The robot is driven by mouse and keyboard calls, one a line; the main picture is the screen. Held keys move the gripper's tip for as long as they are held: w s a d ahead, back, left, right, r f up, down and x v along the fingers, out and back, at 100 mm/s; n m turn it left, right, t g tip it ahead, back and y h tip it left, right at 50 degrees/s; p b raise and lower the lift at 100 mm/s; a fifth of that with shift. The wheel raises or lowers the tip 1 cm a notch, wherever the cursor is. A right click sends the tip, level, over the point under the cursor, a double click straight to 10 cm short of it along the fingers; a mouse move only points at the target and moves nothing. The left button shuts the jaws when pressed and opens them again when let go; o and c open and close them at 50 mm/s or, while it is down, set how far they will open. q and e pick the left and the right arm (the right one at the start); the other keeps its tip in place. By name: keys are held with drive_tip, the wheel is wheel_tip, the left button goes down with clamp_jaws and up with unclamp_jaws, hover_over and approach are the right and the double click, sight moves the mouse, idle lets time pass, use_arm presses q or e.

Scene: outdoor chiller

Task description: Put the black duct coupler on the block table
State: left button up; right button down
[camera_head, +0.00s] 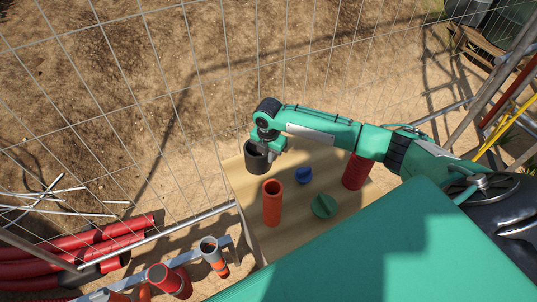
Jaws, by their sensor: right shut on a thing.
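The black duct coupler (257,160) is a short, dark, open-ended cylinder, roughly upright. My right gripper (266,146) is shut on its upper rim, with the arm reaching in from the right. The coupler shows over the far left part of a pale wooden tabletop (245,197); I cannot tell whether it touches the top or hangs above it. No label shows whether this is the block table. My left gripper is not in view.
On the tabletop stand an orange tube (272,203), a blue piece (304,175), a green disc (324,206) and a red ribbed pipe (355,171). A wire fence (215,82) runs behind. Red pipes (75,245) and upright pipe pieces (213,257) are at lower left.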

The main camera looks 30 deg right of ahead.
drive_tip(key=shift+f, duration=0.2)
drive_tip(key=c, duration=1.6)
unclamp_jaws()
drive_tip(key=shift+f, duration=0.15)
wheel_tip(320, 180, up, 12)
drive_tip(key=shift+r+b, duration=0.2)
drive_tip(key=shift+b, duration=0.5)
